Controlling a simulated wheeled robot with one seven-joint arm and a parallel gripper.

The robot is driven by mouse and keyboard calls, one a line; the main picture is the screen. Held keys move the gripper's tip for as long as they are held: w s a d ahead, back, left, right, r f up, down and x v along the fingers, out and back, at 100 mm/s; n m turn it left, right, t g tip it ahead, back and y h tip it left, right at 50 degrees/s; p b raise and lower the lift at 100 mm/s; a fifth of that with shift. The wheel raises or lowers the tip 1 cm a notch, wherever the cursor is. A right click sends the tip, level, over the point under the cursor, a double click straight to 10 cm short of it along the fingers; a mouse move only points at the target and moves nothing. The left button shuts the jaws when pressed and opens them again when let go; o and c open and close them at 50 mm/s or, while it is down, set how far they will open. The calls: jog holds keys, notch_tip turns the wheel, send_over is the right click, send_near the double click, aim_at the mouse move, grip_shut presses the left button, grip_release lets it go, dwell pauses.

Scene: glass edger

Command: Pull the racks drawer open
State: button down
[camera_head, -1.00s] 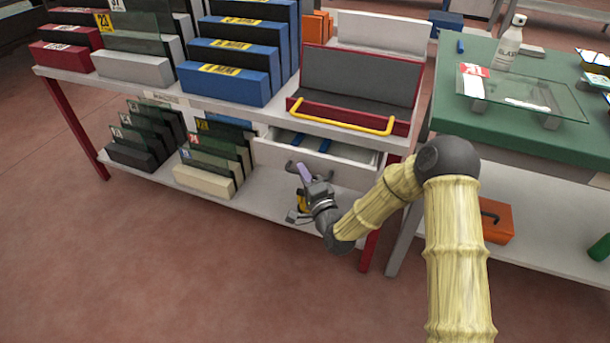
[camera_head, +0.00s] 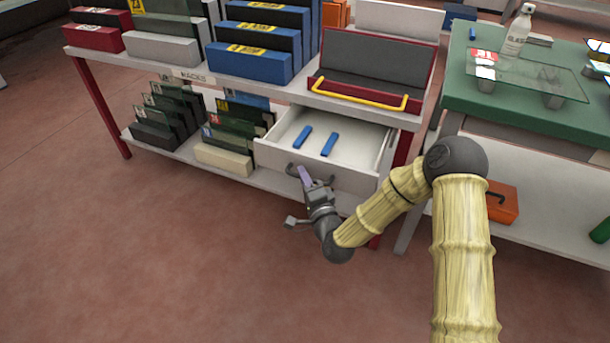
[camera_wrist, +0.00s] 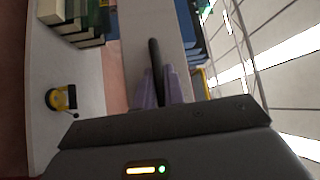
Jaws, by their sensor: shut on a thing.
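The racks drawer (camera_head: 350,147) is a white drawer under the rack table's top in the head view, and it stands well out from the table. Two blue bars lie on its floor. Its dark handle (camera_head: 291,170) is on the front face. My gripper (camera_head: 304,176) is at that handle, and its purple fingers are shut on it. In the wrist view the dark handle bar (camera_wrist: 155,62) runs between the two purple fingertips, against the pale drawer front (camera_wrist: 165,22). Part of the handle is hidden by the fingers.
A red tray with a yellow bar (camera_head: 360,96) sits on the table above the drawer. Slotted racks with dark plates (camera_head: 225,160) stand on the lower shelf, left of the drawer. A yellow and black item (camera_wrist: 62,98) lies on the shelf. Open floor lies in front.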

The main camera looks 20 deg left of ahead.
jog(key=c, duration=1.8)
grip_release()
jog(key=shift+w, duration=0.1)
jog(key=shift+o, duration=0.2)
jog(key=shift+d, duration=0.15)
jog(key=p+v, duration=0.4)
jog(key=v, duration=1.3)
